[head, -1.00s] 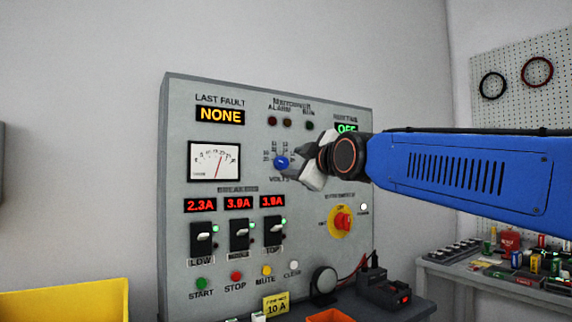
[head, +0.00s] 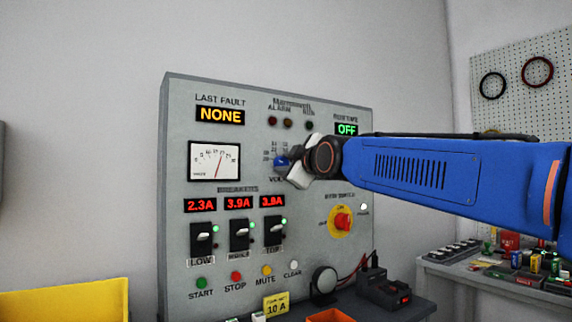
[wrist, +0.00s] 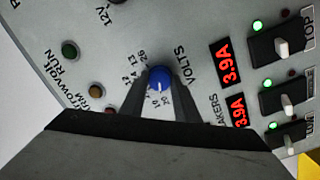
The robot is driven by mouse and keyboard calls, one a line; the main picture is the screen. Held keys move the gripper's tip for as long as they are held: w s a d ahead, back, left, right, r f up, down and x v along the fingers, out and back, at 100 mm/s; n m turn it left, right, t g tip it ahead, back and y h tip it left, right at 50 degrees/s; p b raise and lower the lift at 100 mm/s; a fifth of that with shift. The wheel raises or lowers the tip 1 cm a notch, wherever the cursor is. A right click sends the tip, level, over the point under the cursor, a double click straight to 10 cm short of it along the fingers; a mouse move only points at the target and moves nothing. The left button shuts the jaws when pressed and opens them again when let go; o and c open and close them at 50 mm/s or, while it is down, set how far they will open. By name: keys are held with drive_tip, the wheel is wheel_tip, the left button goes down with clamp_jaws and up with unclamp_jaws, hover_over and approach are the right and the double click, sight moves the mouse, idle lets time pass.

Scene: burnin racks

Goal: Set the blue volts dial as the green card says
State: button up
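The blue volts dial (head: 281,162) is on the grey panel, right of the needle meter, partly covered by my gripper (head: 292,169) in the head view. In the wrist view the blue dial (wrist: 159,78) sits between the tips of my gripper (wrist: 161,82), one dark finger on each side. The jaws look open around it; contact is not clear. The dial's white mark points toward the bottom of the wrist picture; the small numbers around it are hard to read. No green card is readable; a small pale-green item (head: 258,317) is cut off at the bottom edge.
A yellow card (head: 276,304) reading 10 A stands below the panel buttons. Breaker switches (head: 239,236) are below the dial, and a red rotary switch (head: 343,221) on yellow is at lower right. A cluttered bench (head: 450,270) stands at the right.

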drive_tip(key=shift+m, duration=0.3)
drive_tip(key=m, duration=0.5)
drive_tip(key=shift+r+m+g, duration=0.1)
drive_tip(key=shift+m+g, duration=0.2)
drive_tip(key=m, duration=0.6)
drive_tip(key=shift+d+m+g+y, duration=0.1)
drive_tip(key=shift+m+g+y, duration=0.2)
drive_tip(key=shift+g, duration=0.1)
drive_tip(key=m, duration=0.3)
drive_tip(key=shift+w, duration=0.1)
drive_tip(key=m, duration=0.3)
drive_tip(key=shift+d+m+g+y, duration=0.1)
drive_tip(key=shift+m+g+y, duration=0.2)
drive_tip(key=m+y, duration=0.1)
drive_tip(key=m, duration=0.4)
drive_tip(key=shift+m, duration=0.4)
drive_tip(key=o, duration=1)
drive_tip(key=shift+d, duration=0.1)
drive_tip(key=shift+o, duration=0.2)
